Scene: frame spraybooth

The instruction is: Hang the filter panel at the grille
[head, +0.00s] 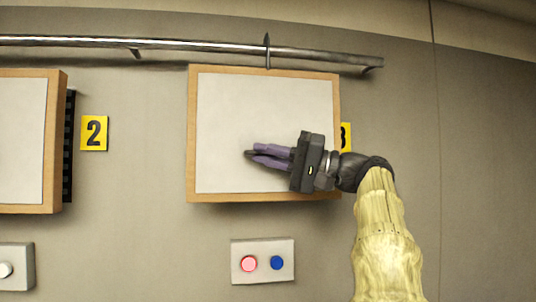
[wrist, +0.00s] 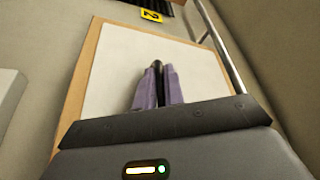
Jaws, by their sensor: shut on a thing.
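The filter panel (head: 225,110) is a white sheet in a wooden frame. It appears upright and nearly level in the head view, just below the metal rail. A thin dark hook (head: 267,52) rises from its top edge across the rail; whether it bears on the rail I cannot tell. My gripper (head: 252,155) is in front of the panel's middle, its purple fingers closed together on a small dark part at the panel's face. The panel also fills the middle of the wrist view (wrist: 112,70), with my fingers (wrist: 158,68) against it. Any grille behind this panel is hidden.
The metal rail (head: 190,46) runs along the wall and ends at the right. Another framed panel (head: 22,140) hangs left, with a black grille (head: 69,145) behind it. Yellow sign 2 (head: 94,133) is clear; another sign (head: 346,137) is partly covered. A button box (head: 262,261) sits below.

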